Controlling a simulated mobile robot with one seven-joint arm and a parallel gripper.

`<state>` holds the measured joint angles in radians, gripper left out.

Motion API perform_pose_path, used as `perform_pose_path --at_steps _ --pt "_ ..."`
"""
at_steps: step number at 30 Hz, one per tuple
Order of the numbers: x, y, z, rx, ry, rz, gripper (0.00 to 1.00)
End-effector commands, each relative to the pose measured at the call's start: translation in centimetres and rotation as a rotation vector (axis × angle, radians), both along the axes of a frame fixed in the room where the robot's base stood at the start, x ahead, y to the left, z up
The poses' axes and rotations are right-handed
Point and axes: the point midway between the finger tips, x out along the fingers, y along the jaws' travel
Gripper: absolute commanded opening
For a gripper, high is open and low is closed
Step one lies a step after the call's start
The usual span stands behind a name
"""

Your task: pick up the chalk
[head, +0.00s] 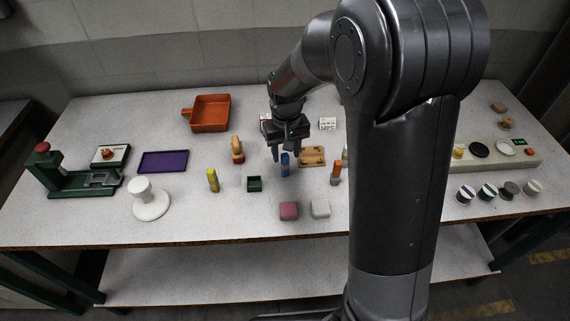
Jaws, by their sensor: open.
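My gripper (286,153) points down over the middle of the table, with its fingers apart. A small upright blue stick (285,168) stands directly below and partly between the fingertips; I cannot tell whether they touch it. A yellow upright stick (213,180) stands to the left, and an orange one (335,174) to the right, close to my arm. A pink block (289,211) and a pale grey block (320,208) lie near the front edge. Which of these is the chalk I cannot tell for certain.
A small green box (254,184) and a wooden-handled brush (237,150) are left of the gripper, a wooden block (312,157) right of it. Farther left are a purple tray (163,162), a white stand (150,203) and a green press (62,178). My arm hides part of the table.

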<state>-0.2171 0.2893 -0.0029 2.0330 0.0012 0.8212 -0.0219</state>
Motion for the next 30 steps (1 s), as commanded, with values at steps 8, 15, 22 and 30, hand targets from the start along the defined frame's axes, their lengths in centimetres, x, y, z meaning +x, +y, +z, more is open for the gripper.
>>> perform_pose_path --at_steps 8,15,22,30 --pt "-0.2 0.4 -3.2 0.0 0.002 0.001 0.44" --pt "-0.1 0.3 -5.4 0.0 -0.002 0.0 0.44" --pt "-0.1 0.3 -5.4 0.001 -0.003 0.0 0.42" --pt "-0.1 0.3 -5.4 0.0 -0.002 0.0 0.19"
